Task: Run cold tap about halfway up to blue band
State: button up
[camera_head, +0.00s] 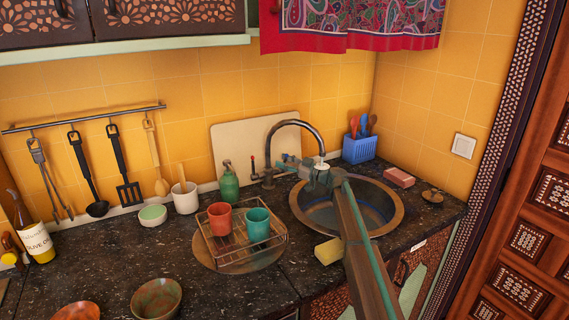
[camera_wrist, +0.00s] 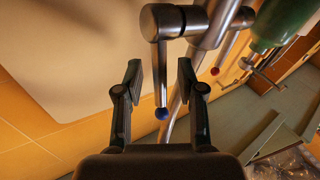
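The dark metal tap (camera_head: 300,125) arches over the round metal sink (camera_head: 296,200) in the head view. In the wrist view the cold lever (camera_wrist: 162,60) is a metal rod with a blue ball tip, hanging from a thick cylinder. My gripper (camera_wrist: 159,78) is open, with one finger on each side of this lever; contact is not clear. In the head view my gripper (camera_head: 287,163) is beside the tap's base. A red-tipped lever (camera_wrist: 214,71) stands to the right in the wrist view. A bluish area shows inside the basin; I cannot make out water or a distinct band.
A green bottle (camera_head: 229,186) stands left of the tap. A wire rack (camera_head: 240,257) holds a red cup and a teal cup. A blue basket (camera_head: 359,150) stands behind the sink. A board (camera_head: 240,140) leans on the wall. A yellow sponge (camera_head: 328,252) lies in front.

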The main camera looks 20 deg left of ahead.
jog(key=v, duration=1.2)
jog(key=shift+r, duration=0.1)
